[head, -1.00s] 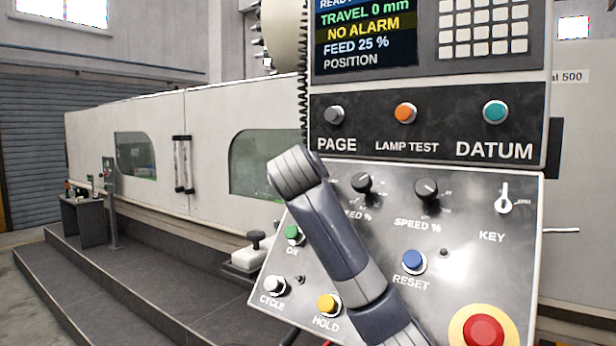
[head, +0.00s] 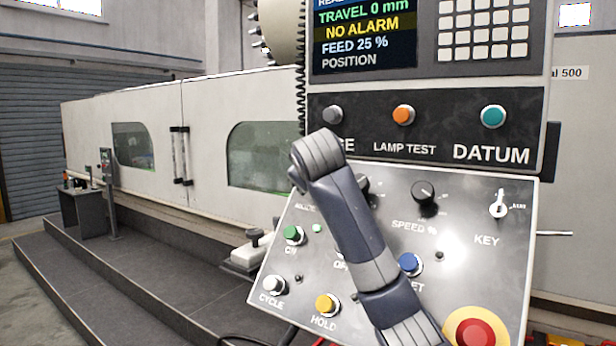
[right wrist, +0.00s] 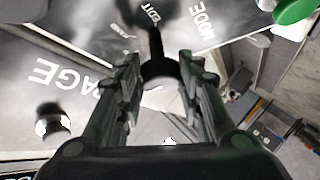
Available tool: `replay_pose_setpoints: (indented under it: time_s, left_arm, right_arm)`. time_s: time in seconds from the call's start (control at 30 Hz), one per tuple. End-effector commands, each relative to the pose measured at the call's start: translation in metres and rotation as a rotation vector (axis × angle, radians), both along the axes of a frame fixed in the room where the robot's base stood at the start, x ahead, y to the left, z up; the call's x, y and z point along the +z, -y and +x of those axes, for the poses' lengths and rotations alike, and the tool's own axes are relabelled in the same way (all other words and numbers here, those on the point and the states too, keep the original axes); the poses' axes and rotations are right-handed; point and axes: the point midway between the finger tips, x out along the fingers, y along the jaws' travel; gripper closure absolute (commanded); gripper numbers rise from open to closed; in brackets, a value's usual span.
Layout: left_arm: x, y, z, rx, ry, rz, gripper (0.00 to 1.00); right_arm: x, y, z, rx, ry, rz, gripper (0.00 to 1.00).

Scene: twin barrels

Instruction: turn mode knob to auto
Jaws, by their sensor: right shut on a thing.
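The black mode knob (right wrist: 158,72) is between the fingers of my right gripper (right wrist: 160,80) in the right wrist view, beside the MODE lettering. My right gripper is shut on the knob. The knob's narrow pointer runs toward the top, close to the EDIT mark; an AUTO mark cannot be made out. In the head view my right arm covers the knob and the gripper. The control panel (head: 470,270) is tilted and faces me. My left gripper is not in view.
Near my right arm are the green ON button (head: 293,235), blue RESET button (head: 409,263), speed knob (head: 423,194) and yellow HOLD button (head: 327,304). The red emergency stop (head: 475,334) is at the lower right. Dark steps (head: 130,270) lie to the left.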

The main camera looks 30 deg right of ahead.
Motion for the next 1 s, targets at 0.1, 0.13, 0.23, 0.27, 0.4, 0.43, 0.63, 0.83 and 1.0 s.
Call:
replay_pose_setpoints:
  time_s: [0.1,0.13,0.23,0.27,0.4,0.43,0.63,0.83,1.0]
  left_arm:
    - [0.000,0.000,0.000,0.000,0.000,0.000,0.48]
    - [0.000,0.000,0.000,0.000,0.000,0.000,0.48]
    - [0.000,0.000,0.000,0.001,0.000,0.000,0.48]
    - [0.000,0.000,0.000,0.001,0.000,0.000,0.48]
    - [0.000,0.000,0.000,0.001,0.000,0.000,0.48]
    - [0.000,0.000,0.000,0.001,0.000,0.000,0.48]
    - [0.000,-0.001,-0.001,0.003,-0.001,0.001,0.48]
    - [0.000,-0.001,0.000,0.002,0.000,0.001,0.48]
    - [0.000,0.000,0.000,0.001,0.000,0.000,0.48]
  right_arm:
    - [0.001,-0.001,0.000,0.002,0.002,-0.001,0.90]
    - [0.001,-0.001,0.000,0.002,0.002,-0.001,0.64]
    - [0.001,-0.001,0.000,0.002,0.001,-0.001,0.46]
    - [0.001,-0.001,0.000,0.001,0.001,0.000,0.46]
    - [0.000,-0.001,0.000,0.001,0.001,0.000,0.46]
    - [0.000,-0.001,0.000,0.001,0.001,0.000,0.46]
    - [0.003,-0.003,-0.004,0.001,0.003,0.000,0.46]
    - [0.013,-0.018,-0.029,0.003,0.006,-0.002,0.46]
    - [0.021,-0.031,-0.051,0.003,0.004,-0.001,0.46]
